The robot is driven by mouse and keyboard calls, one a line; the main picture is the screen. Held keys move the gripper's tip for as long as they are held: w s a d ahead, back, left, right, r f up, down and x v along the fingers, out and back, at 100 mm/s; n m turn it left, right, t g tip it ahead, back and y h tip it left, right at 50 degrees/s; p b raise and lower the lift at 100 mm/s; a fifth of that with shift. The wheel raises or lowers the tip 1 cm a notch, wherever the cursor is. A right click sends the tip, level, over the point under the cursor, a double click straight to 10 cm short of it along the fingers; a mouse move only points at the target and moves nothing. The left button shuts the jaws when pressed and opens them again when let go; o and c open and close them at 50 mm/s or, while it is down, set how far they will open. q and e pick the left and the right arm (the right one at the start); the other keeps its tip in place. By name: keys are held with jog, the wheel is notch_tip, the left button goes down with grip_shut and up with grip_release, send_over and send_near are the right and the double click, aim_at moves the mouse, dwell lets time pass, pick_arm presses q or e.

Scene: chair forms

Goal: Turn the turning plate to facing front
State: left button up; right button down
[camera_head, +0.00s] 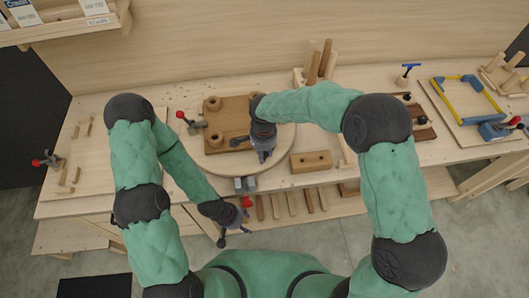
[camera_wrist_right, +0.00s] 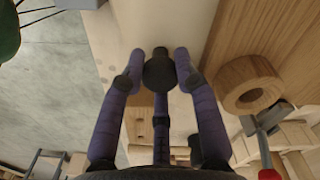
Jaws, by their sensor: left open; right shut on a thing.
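The turning plate (camera_head: 212,168) is a round pale wooden disc on the table in the head view. A brown board (camera_head: 236,112) with round wooden rings lies on it. My right gripper (camera_head: 264,156) reaches down at the plate's front right part. In the right wrist view its fingers (camera_wrist_right: 159,70) are closed around a dark round knob (camera_wrist_right: 158,74). The knob's link to the plate is hidden. A ring (camera_wrist_right: 250,84) on the brown board shows to the right there. My left gripper (camera_head: 235,236) is open and empty, low in front of the table edge.
A red-knobbed clamp (camera_head: 247,201) is at the front table edge, near my left gripper. Another red-handled clamp (camera_head: 190,122) is left of the brown board. A wooden block (camera_head: 311,161) lies right of the plate. A blue-and-yellow frame (camera_head: 466,98) is far right.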

jog(key=c, duration=0.9)
grip_release()
jog(key=shift+r, duration=0.1)
notch_tip(320, 180, up, 12)
jog(key=shift+f, duration=0.1)
